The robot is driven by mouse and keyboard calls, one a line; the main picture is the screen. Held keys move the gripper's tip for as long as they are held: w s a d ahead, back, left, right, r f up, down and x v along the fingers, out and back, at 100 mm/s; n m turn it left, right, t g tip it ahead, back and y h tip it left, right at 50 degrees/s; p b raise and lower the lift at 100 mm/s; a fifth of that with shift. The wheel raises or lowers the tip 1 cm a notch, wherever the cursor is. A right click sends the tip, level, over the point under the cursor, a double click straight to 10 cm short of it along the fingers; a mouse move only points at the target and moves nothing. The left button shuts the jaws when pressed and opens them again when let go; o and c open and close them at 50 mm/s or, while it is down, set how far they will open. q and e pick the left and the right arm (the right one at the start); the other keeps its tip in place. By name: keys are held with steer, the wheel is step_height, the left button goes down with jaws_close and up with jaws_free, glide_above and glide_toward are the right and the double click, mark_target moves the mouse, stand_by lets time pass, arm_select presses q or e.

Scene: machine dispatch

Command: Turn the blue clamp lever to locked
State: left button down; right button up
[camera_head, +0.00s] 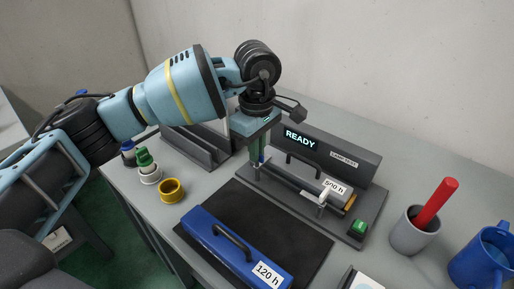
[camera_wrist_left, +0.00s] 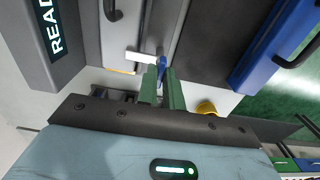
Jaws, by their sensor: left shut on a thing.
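My left gripper (camera_head: 258,156) reaches down from the left arm to the near-left end of the lamp test machine (camera_head: 370,172). In the left wrist view its two green fingers (camera_wrist_left: 162,88) are closed around the blue clamp lever (camera_wrist_left: 162,64). Only a small part of the lever shows, with a white bar beside it. In the head view the fingers and hand mostly hide the lever, so I cannot tell its exact angle. A lamp tube labelled 500 h (camera_head: 310,186) lies in the machine. Its display (camera_head: 300,138) reads READY. My right gripper is out of view.
A blue case (camera_head: 212,237) labelled 120 h lies on the black mat (camera_head: 290,228) in front. A green button (camera_head: 359,228) sits at the machine's right end. A grey cup with a red rod (camera_head: 408,232) and a blue mug (camera_head: 482,262) stand right. A yellow ring (camera_head: 171,190) stands left.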

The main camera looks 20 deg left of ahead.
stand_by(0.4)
arm_select(q)
steer(key=c, duration=1.5)
jaws_free()
steer(key=shift+c, duration=0.2)
steer(key=shift+r, duration=3.9)
steer(key=shift+s+f, duration=0.1)
